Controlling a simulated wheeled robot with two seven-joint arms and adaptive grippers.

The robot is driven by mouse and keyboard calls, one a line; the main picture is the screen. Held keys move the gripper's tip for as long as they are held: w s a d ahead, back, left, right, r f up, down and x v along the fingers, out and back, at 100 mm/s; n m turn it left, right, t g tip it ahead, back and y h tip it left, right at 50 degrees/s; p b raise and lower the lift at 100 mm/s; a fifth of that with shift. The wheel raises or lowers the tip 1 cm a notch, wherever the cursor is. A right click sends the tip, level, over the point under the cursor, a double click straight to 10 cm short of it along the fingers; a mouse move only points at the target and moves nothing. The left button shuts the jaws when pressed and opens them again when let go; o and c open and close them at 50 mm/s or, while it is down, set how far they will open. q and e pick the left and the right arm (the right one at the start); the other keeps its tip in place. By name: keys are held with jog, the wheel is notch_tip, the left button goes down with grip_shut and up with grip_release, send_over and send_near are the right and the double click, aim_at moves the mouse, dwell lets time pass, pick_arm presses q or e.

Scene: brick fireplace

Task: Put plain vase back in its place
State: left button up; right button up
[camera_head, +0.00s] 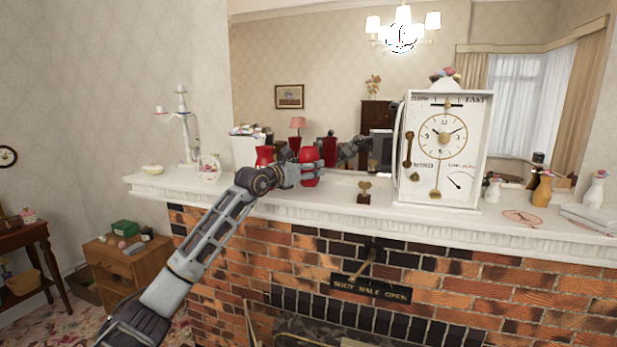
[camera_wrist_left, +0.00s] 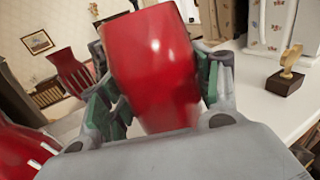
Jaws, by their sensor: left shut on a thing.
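The plain red vase (camera_head: 308,155) is upright at the mantel, in front of the mirror. My left gripper (camera_head: 307,174) is shut on it. In the left wrist view the glossy, unmarked vase (camera_wrist_left: 148,55) fills the space between the green-padded fingers (camera_wrist_left: 160,98). I cannot tell whether its base touches the mantel. A second red vase (camera_head: 264,155) stands to its left, partly hidden by my arm. In the left wrist view this second vase (camera_wrist_left: 20,150) has white marks. My right gripper is not in view.
The white mantel (camera_head: 325,198) holds a small gold ornament (camera_head: 364,192) and a large white clock (camera_head: 443,150) to the right. A floral jar (camera_head: 209,167) and candelabra (camera_head: 187,130) stand left. The mirror (camera_head: 335,80) behind shows reflections. Bare mantel lies between vase and ornament.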

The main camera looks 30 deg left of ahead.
pick_arm(q)
notch_tip(320, 180, down, 2)
jog(key=shift+f, duration=0.45)
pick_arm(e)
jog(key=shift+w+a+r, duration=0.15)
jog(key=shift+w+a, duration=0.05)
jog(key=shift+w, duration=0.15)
pick_arm(q)
jog(key=shift+f, duration=0.1)
jog(key=o, duration=1.3)
